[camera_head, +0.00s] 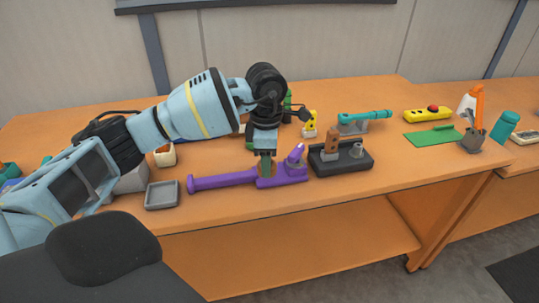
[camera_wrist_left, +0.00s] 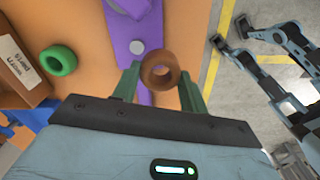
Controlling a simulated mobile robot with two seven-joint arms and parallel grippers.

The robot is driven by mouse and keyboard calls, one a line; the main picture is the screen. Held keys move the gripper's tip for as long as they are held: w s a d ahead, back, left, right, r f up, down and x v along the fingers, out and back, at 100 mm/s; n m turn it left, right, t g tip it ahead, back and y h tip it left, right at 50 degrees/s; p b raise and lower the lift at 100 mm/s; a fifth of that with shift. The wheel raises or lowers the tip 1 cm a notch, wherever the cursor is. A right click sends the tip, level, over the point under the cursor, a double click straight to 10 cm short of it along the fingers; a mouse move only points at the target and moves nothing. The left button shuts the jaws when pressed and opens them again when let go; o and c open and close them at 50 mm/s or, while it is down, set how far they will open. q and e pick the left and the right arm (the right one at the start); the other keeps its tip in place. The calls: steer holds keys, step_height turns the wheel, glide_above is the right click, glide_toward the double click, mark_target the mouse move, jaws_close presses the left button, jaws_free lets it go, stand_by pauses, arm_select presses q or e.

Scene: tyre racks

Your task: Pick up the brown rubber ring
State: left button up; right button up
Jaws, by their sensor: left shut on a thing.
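The brown rubber ring (camera_wrist_left: 160,70) is held between the two green fingers of my left gripper (camera_wrist_left: 161,86) in the left wrist view. In the head view my left gripper (camera_head: 266,166) points down over the purple tool-like piece (camera_head: 225,180) on the orange table, and the ring is too small there to make out clearly. In the wrist view the purple piece (camera_wrist_left: 138,47) lies beyond the ring; I cannot tell whether they touch.
A green ring (camera_wrist_left: 58,60) lies near a brown labelled box (camera_wrist_left: 18,68). A grey tray (camera_head: 162,195) stands left of the purple piece, a black fixture (camera_head: 342,163) right of it. The table's front edge is close. Teal and yellow tools stand further right.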

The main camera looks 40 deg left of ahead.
arm_select(q)
steer(key=s+d+r, duration=0.1)
steer(key=s+d, duration=0.4)
steer(key=s, duration=0.6)
steer(key=shift+d, duration=0.15)
arm_select(e)
steer(key=shift+f, duration=0.2)
